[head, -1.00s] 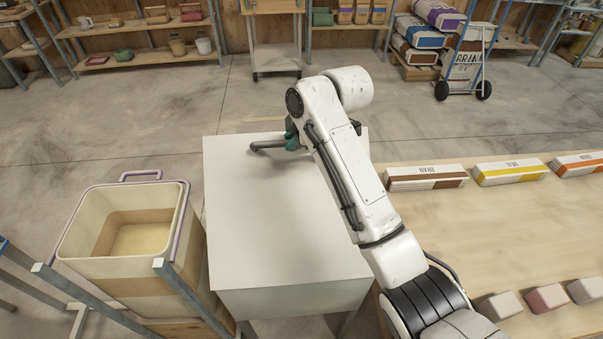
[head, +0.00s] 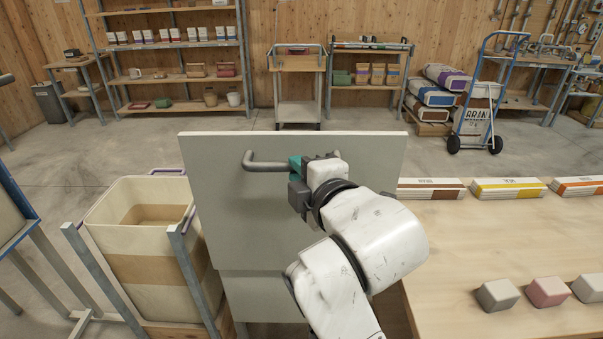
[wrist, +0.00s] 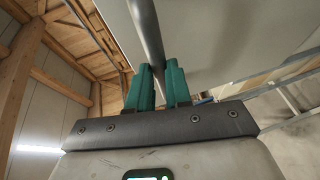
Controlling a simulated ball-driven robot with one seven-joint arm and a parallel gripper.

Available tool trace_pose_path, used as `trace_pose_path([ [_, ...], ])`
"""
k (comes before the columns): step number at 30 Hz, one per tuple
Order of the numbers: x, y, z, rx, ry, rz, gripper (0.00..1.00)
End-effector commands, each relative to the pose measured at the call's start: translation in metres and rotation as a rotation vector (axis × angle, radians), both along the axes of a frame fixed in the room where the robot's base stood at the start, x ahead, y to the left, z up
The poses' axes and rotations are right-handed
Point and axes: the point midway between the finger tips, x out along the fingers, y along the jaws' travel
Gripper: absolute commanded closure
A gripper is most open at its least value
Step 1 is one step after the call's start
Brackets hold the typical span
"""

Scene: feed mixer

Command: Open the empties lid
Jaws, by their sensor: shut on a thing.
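The empties lid (head: 225,215) is a pale grey-green panel in the head view, raised to nearly upright with its outer face toward me. Its dark bar handle (head: 262,162) is near the top edge. My gripper (head: 298,168), with green fingers, is shut on the handle at its right part. In the wrist view the handle bar (wrist: 147,35) runs between the two green fingers of my gripper (wrist: 158,82). Below the lid the front of the bin (head: 262,297) shows. The bin's inside is hidden behind the lid.
A cream tub (head: 150,240) with purple handles sits in a metal frame at the left. A wooden table (head: 460,260) stands at the right, with bags (head: 430,188) and small blocks (head: 547,291). Open floor lies behind the lid, before the shelves and a hand truck (head: 475,100).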

Motion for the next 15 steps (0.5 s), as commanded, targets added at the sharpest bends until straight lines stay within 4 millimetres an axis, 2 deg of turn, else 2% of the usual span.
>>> trace_pose_path([
  [1,-0.010,-0.001,-0.010,0.003,-0.032,0.000,1.00],
  [6,-0.035,-0.001,-0.017,0.002,-0.115,0.000,1.00],
  [15,-0.058,-0.001,-0.022,0.001,-0.190,-0.001,1.00],
])
